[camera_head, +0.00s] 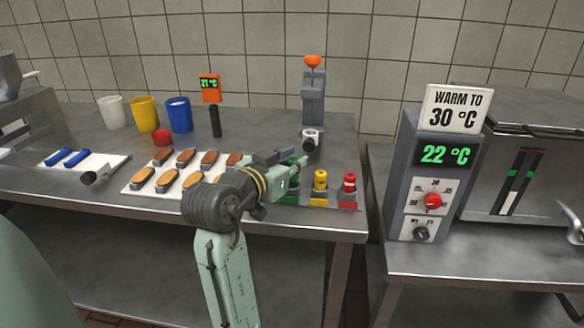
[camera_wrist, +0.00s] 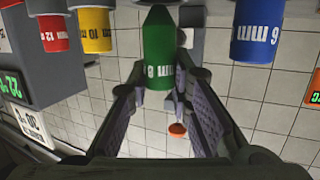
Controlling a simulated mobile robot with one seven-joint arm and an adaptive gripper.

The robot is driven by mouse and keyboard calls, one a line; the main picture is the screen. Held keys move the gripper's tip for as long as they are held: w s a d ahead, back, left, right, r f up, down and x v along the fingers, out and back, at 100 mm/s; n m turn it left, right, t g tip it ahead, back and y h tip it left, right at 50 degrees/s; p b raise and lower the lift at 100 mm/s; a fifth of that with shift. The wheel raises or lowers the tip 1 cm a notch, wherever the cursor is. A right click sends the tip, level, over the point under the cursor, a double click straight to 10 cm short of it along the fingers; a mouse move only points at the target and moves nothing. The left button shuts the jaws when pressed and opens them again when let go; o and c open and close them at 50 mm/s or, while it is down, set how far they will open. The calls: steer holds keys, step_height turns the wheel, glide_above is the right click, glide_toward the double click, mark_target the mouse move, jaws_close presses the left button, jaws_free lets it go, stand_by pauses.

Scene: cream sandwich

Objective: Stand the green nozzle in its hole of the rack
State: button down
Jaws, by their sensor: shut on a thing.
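The green nozzle (camera_wrist: 158,45) is between the two fingers of my gripper (camera_wrist: 160,78) in the wrist view, its tapered end toward the top of that picture. My gripper is shut on it. In the head view my gripper (camera_head: 299,168) is over the left end of the nozzle rack, beside the yellow nozzle (camera_head: 320,180). The held nozzle is mostly hidden there by my gripper. The rack has a green holder (camera_head: 291,196) on the left. The yellow and red (camera_head: 350,182) nozzles stand in its other places. I cannot tell whether the green nozzle touches its hole.
A grey press with an orange knob (camera_head: 313,61) stands behind the rack. Several brown pieces lie on a white tray (camera_head: 133,186) to the left. White, yellow and blue (camera_head: 179,114) cups stand at the back. A warming unit (camera_head: 441,155) is on the right-hand table.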

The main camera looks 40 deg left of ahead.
step_height(320, 180, down, 2)
steer(key=shift+f, duration=0.2)
steer(key=c, duration=1.5)
jaws_free()
steer(key=shift+o, duration=0.2)
